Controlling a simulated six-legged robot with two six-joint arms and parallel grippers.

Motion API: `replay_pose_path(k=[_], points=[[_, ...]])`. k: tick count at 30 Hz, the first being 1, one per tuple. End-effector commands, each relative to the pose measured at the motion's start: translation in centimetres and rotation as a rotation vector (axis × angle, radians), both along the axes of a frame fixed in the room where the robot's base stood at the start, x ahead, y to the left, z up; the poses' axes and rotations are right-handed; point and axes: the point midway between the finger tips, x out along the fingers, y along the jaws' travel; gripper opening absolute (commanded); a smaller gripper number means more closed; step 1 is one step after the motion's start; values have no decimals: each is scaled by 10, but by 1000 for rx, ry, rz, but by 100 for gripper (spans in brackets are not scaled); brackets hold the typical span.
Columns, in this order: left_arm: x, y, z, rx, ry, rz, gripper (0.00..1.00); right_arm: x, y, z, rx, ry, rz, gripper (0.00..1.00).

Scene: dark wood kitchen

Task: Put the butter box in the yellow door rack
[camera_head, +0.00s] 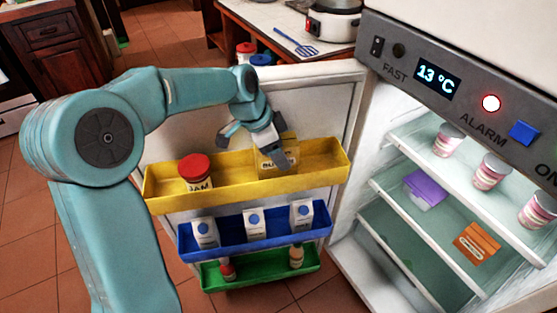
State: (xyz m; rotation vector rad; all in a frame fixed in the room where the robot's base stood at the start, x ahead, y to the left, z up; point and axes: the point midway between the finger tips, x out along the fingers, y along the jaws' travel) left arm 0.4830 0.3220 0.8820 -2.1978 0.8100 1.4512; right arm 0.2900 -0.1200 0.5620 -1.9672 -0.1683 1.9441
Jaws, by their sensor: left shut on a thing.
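The butter box (284,161), a yellow carton with dark lettering, is at the yellow door rack (249,187), in its right half. Its lower part is hidden behind the rack's front wall, so I cannot tell whether it touches the rack's floor. My left gripper (272,147) reaches down from above and is shut on the butter box. A jam jar (196,171) with a red lid stands in the left part of the same rack. My right gripper is not in view.
The fridge door is open. A blue rack (268,237) with several white cartons and a green rack (262,274) with small bottles hang below. At right, fridge shelves hold several pink cups, a purple box (425,189) and an orange box (476,243).

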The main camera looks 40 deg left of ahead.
Motion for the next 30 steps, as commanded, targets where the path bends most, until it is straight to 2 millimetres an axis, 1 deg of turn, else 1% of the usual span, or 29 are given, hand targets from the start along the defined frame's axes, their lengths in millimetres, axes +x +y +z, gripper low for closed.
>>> replay_pose_path(k=[1, 4, 6, 13, 16, 17, 18, 26, 30], points=[[0, 0, -12, -2, 5, 1, 23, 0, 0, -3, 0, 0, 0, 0], [0, 0, -25, -1, 2, 1, 23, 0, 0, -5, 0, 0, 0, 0], [0, 0, -28, -1, 1, 1, 23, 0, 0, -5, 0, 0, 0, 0], [0, 0, -28, 0, 0, 0, 23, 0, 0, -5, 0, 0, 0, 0], [0, 0, -32, 0, 0, 0, 23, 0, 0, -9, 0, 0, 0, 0], [0, 0, -32, 0, 1, 0, 66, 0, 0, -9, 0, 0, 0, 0], [0, 0, -31, 0, 1, 0, 74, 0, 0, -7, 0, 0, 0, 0], [0, 0, -30, 0, 1, 0, 74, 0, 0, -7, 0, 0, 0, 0], [-2, 2, -20, 0, 0, 1, 74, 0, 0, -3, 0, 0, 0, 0]])
